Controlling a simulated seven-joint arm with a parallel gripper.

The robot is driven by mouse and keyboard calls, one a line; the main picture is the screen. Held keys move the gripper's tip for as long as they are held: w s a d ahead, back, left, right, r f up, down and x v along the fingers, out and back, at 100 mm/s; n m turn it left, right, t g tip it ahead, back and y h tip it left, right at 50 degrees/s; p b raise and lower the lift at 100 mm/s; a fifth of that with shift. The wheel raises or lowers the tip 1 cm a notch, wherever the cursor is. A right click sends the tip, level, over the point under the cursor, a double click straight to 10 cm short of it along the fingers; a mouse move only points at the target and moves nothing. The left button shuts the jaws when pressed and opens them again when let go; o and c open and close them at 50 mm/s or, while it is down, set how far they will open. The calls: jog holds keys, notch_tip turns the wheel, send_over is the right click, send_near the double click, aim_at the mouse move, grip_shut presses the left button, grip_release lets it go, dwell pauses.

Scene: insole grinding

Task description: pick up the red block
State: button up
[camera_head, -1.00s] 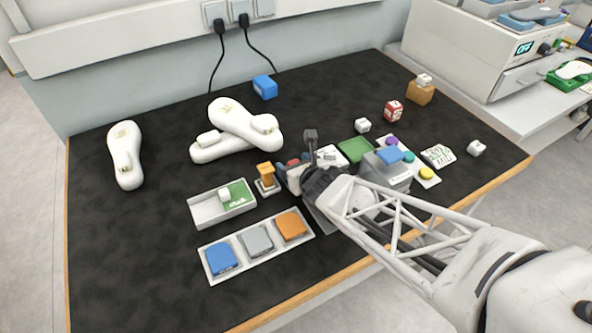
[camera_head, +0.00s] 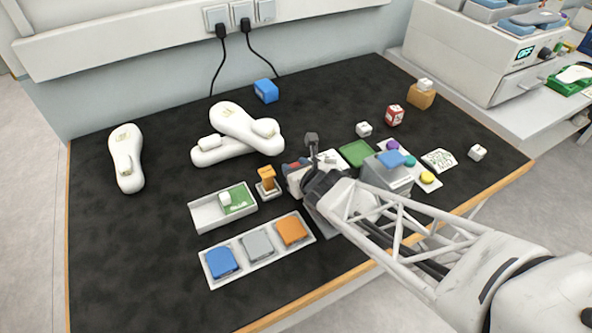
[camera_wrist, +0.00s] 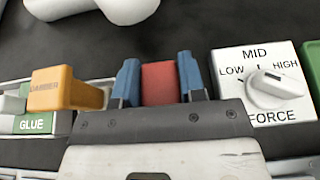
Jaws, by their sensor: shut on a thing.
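The red block (camera_wrist: 159,83) is between the two blue fingers of my gripper (camera_wrist: 158,72) in the wrist view. My gripper is shut on it. In the head view my gripper (camera_head: 297,166) is low over the middle of the black table, right of the orange dabber (camera_head: 267,178), and only a bit of red shows at its fingers. I cannot tell whether the block touches the table.
The orange dabber (camera_wrist: 65,88) stands left of my fingers, and the force dial (camera_wrist: 258,85) is close on the right. White insole shapes (camera_head: 240,130) lie behind. A tray of coloured pads (camera_head: 257,245) lies in front. A red-and-white cube (camera_head: 394,116) stands at the back right.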

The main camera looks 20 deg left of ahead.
notch_tip(320, 180, up, 10)
jog(key=shift+f, duration=0.1)
dwell(0.4)
